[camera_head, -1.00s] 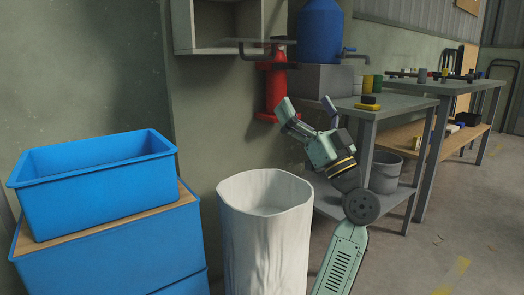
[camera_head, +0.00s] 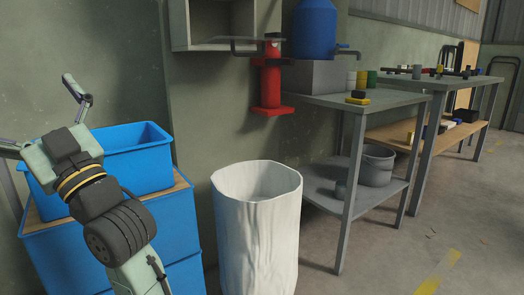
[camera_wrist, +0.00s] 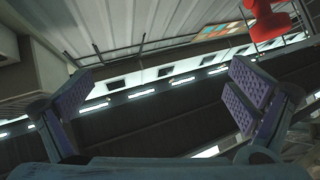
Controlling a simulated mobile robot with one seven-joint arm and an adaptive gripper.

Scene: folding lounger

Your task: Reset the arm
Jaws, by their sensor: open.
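My gripper (camera_head: 42,117) is at the left of the head view, raised in front of the blue bin (camera_head: 128,160). Its fingers point up and are spread wide apart, with nothing between them. In the wrist view my gripper (camera_wrist: 155,112) also shows two purple-padded fingers far apart, with only the distant ceiling and light strips behind. My arm hides part of the bin's left side.
The bin stands on a blue cabinet with a wooden top (camera_head: 180,215). A white waste bin (camera_head: 255,235) stands right of it. A red stand (camera_head: 270,88) is on the wall. Grey tables (camera_head: 345,103) stand at right; floor is free beyond.

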